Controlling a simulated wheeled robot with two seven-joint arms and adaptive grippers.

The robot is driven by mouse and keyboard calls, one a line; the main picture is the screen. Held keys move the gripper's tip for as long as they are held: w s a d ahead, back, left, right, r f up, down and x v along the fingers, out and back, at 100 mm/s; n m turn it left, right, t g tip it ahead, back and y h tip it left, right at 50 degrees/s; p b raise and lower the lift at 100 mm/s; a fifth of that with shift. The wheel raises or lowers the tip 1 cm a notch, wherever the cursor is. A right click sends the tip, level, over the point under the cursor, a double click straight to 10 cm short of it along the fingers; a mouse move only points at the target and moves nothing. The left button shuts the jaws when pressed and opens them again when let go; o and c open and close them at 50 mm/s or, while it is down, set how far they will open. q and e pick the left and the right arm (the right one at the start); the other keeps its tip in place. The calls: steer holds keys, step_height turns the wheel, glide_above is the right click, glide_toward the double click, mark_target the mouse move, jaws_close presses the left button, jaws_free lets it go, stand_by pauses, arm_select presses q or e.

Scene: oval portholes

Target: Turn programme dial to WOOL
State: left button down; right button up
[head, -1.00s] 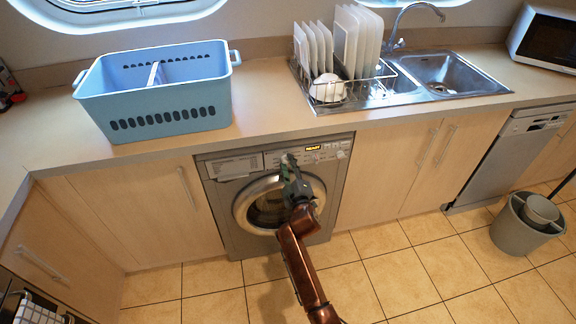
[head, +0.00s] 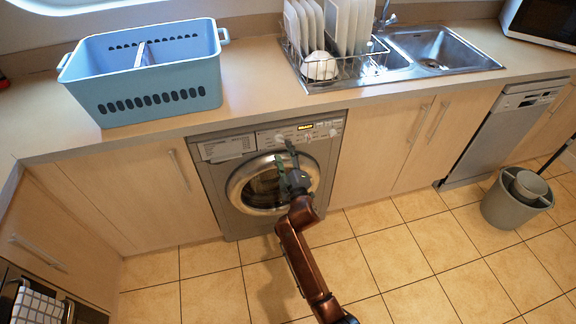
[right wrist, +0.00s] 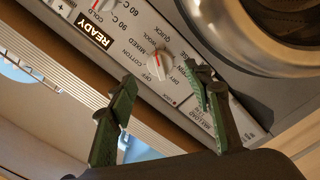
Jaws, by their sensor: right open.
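The washing machine (head: 221,186) stands under the worktop. In the right wrist view, its programme dial (right wrist: 159,64) is a white knob with a red mark, ringed by OFF, COTTON, MIXED, WOOL and QUICK. The red mark's exact setting is hard to read. My right gripper (right wrist: 160,75) is open and empty; its two green-grey fingers show on either side of the dial, and I see no contact. In the head view, my right gripper (head: 286,153) is in front of the machine, just below the control panel. My left gripper is not in view.
The display (right wrist: 93,30) reads READY, with a second dial (right wrist: 104,5) marked COLD and temperatures beside it. The round door (head: 246,190) is below the panel. A blue basket (head: 150,90) and dish rack stand on the worktop. A grey bucket (head: 505,208) stands on the floor at right.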

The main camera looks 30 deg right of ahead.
steer(key=v, duration=0.7)
stand_by(0.3)
